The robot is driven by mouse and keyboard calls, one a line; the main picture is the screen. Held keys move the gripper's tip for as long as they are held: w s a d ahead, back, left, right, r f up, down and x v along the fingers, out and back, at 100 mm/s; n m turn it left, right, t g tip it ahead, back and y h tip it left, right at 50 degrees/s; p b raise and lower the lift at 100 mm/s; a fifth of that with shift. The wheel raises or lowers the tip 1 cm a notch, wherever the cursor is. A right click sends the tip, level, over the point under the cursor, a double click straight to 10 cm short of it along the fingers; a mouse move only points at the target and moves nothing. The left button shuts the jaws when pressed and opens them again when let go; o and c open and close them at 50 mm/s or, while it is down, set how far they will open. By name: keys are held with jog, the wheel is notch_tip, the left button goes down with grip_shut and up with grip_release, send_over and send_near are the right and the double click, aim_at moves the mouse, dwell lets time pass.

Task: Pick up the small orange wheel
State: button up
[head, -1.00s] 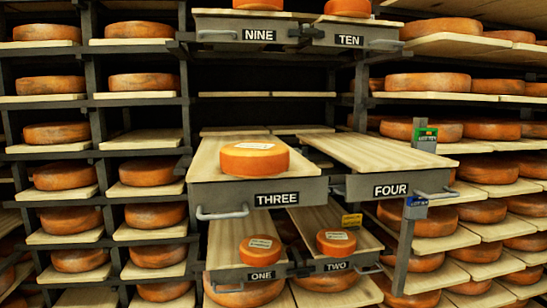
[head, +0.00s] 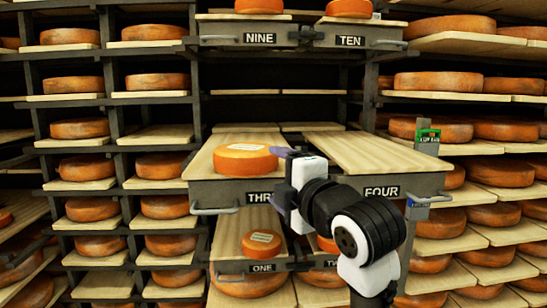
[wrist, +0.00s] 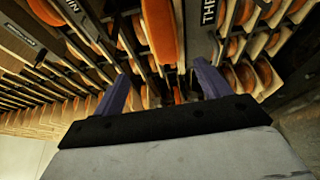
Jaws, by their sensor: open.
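A small orange wheel (head: 261,243) with a pale label lies flat on the pulled-out drawer ONE (head: 229,268). A similar small wheel (head: 327,244) on drawer TWO is mostly hidden behind my arm. A larger orange wheel (head: 245,158) with a label lies on drawer THREE (head: 202,167), above ONE. My gripper (head: 279,175) is at the front right of drawer THREE, near that larger wheel, turned so its purple fingers are one above the other. In the wrist view my gripper (wrist: 160,86) is open and empty, with an orange wheel (wrist: 160,28) seen edge-on beyond the fingers.
Drawer FOUR (head: 370,155), right of THREE, is bare. Drawers NINE (head: 225,28) and TEN (head: 385,32) stick out higher up. Drawer handles (head: 215,210) jut forward. A post with a green tag (head: 428,137) stands at the right. Shelves of cheese wheels line both sides.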

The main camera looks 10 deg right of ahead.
aim_at(252, 166)
jog(key=p+x, duration=0.2)
jog(key=x, duration=0.5)
jog(key=shift+w+a, duration=0.15)
jog(key=x, duration=0.1)
jog(key=p+x, duration=0.1)
jog(key=x, duration=0.1)
jog(key=p+x, duration=0.1)
jog(key=x, duration=0.1)
jog(key=shift+w+a+f, duration=0.2)
jog(key=shift+a+f, duration=0.05)
jog(key=shift+f, duration=0.05)
jog(key=shift+w+a+f, duration=0.1)
jog(key=shift+w, duration=0.3)
grip_shut()
